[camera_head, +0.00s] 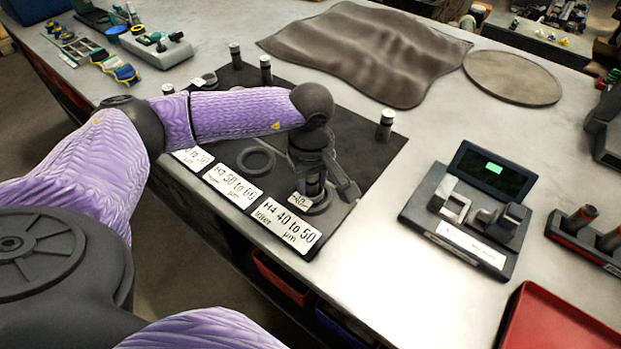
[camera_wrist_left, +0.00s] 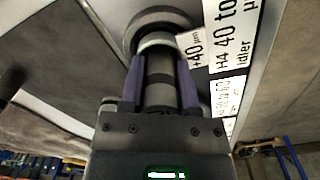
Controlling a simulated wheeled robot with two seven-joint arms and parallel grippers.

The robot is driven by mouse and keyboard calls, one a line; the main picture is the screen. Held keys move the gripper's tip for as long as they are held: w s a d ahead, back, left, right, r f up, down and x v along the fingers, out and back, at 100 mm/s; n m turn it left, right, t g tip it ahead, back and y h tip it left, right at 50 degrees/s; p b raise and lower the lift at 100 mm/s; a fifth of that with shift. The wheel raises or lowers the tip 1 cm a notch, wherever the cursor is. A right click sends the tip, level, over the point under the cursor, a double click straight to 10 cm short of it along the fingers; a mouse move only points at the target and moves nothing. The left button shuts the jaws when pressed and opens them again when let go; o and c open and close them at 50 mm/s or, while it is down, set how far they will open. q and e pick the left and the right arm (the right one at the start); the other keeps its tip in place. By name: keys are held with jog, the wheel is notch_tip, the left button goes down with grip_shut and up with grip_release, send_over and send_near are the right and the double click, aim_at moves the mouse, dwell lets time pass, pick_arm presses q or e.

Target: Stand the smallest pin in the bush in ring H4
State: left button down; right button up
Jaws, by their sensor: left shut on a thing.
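My left gripper (camera_head: 316,180) is over the H4 end of the dark mat, pointing down. In the left wrist view its purple fingers are shut on a dark cylindrical pin (camera_wrist_left: 160,88). The pin's far end is at a light metal bush (camera_wrist_left: 158,41) inside the dark ring H4 (camera_wrist_left: 150,20); how deep it sits cannot be told. In the head view the ring H4 (camera_head: 319,208) shows partly below the gripper, beside the label "H4 40 to 50" (camera_head: 286,222). A small "40 µm" tag (camera_wrist_left: 194,50) lies beside the bush. My right gripper is not in view.
Ring H3 (camera_head: 256,160) lies left of the gripper. Other pins stand upright at the mat's back (camera_head: 265,68) and right edge (camera_head: 386,122). A measuring device (camera_head: 470,215) with a lit screen is to the right. A red tray (camera_head: 555,325) is at the front right.

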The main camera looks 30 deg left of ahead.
pick_arm(q)
jog(key=shift+s+d+f, duration=0.15)
jog(key=shift+s+f, duration=0.25)
jog(key=shift+f, duration=0.25)
jog(key=shift+c, duration=1.2)
grip_release()
jog(key=r+p, duration=0.2)
jog(key=r, duration=0.9)
jog(key=shift+w+r, duration=0.1)
jog(key=shift+w, duration=0.1)
